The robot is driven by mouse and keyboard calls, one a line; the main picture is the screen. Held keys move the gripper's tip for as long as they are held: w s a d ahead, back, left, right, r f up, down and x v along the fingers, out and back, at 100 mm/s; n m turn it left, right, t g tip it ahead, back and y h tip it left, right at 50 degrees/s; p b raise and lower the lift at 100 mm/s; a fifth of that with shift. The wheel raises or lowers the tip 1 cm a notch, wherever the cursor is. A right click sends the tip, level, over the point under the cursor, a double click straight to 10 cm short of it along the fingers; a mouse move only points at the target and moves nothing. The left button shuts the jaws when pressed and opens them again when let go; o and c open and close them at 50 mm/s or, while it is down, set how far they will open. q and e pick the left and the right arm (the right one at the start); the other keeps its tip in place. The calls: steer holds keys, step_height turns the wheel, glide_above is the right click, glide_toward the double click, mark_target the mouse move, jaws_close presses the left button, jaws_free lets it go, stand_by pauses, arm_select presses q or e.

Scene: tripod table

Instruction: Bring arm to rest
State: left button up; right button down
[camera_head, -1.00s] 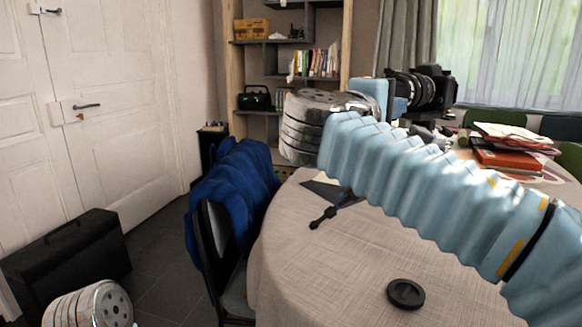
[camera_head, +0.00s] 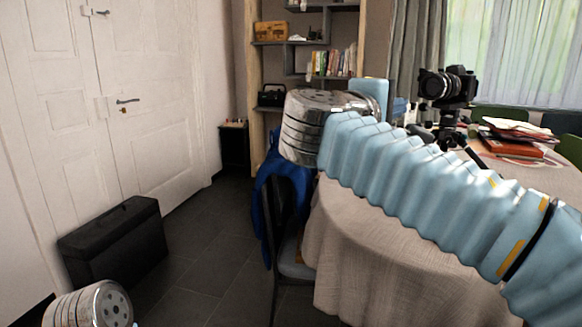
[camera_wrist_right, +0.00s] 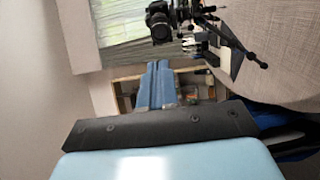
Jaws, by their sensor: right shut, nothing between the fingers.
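My right arm reaches across the head view from the lower right, in light-blue ribbed covering, up to a silver wrist joint. A light-blue piece of its hand (camera_head: 369,92) shows behind that joint; the fingers are hidden there. In the right wrist view the two blue fingers of my right gripper (camera_wrist_right: 158,84) lie together, shut and empty. A black camera (camera_head: 448,88) stands on a tripod on the table, right of the hand and apart from it. It also shows at the top of the wrist view (camera_wrist_right: 160,20). My left gripper is out of view.
The round table (camera_head: 350,265) with a pale cloth lies beneath my right arm. A chair with a blue garment (camera_head: 287,190) stands at its left edge. A black case (camera_head: 115,245) is by the white doors (camera_head: 150,130). Dark floor between them is free.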

steer(key=w+a+f+n+g+y, duration=0.1)
steer(key=w+a+f+n+y, duration=0.15)
steer(key=f, duration=0.55)
steer(key=w+a+f+n+y, duration=0.1)
steer(key=w+f+y, duration=0.15)
steer(key=f, duration=0.45)
steer(key=w+a+f+n+g+y, duration=0.15)
steer(key=w+f, duration=0.25)
steer(key=f, duration=0.4)
step_height(320, 180, down, 21)
steer(key=s+a+g+y, duration=0.2)
steer(key=g+y, duration=0.1)
steer(key=g, duration=0.1)
steer(key=s+f+m+g+y, duration=0.2)
steer(key=s+f, duration=0.3)
steer(key=f, duration=0.5)
steer(key=s+f+m+g+y, duration=0.25)
steer(key=s+f, duration=0.25)
steer(key=f, duration=0.5)
steer(key=s+d+f+m+y, duration=0.1)
steer(key=s+f+m, duration=0.5)
steer(key=s, duration=0.3)
steer(key=s+f+m+g+y, duration=0.1)
steer(key=s+f+m, duration=0.4)
steer(key=s+f, duration=0.2)
steer(key=shift+s+d+f+m+y, duration=0.15)
steer(key=shift+s+d+m+y, duration=0.25)
steer(key=shift+s, duration=0.7)
